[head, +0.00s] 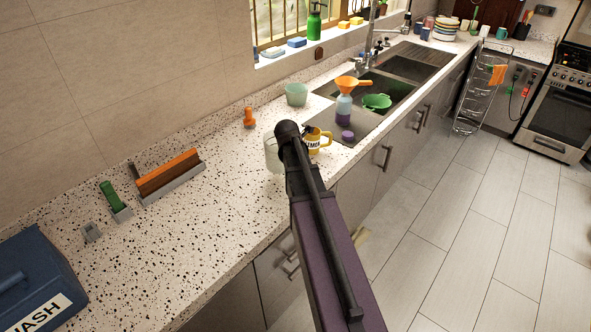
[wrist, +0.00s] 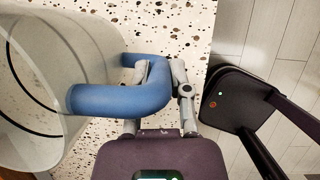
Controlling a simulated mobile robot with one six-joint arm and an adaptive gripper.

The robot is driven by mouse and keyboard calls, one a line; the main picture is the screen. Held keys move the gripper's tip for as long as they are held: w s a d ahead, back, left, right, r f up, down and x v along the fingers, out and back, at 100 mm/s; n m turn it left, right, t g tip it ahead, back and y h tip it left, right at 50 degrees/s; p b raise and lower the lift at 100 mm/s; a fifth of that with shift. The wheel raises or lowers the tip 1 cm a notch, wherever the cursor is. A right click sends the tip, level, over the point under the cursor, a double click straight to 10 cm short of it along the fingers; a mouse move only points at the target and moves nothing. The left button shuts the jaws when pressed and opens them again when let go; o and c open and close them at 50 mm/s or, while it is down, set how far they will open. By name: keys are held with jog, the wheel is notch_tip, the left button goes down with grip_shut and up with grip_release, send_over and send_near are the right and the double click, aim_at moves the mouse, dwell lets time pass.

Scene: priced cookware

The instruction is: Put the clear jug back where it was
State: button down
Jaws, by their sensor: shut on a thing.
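The clear jug (wrist: 45,75) fills the left of the wrist view, with its thick blue handle (wrist: 110,99) facing my gripper (wrist: 162,72). My gripper's grey fingers are shut on that handle. In the head view the clear jug (head: 271,153) shows as a pale see-through shape just left of my arm's end, over the speckled counter near its front edge. My arm hides its handle and my fingertips there. I cannot tell whether the jug's base touches the counter.
A green tumbler (head: 296,94) and an orange object (head: 249,117) stand behind. The sink (head: 405,85) lies beyond.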

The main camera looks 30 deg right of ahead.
jog(key=shift+w, duration=0.35)
jog(key=shift+w+a+f+b, duration=0.15)
jog(key=shift+w+f+b, duration=0.1)
jog(key=shift+f+b, duration=1.55)
jog(key=shift+f, duration=0.2)
jog(key=c, duration=0.6)
grip_release()
jog(key=shift+r, duration=0.25)
jog(key=p+v, duration=1.1)
jog(key=v, duration=0.1)
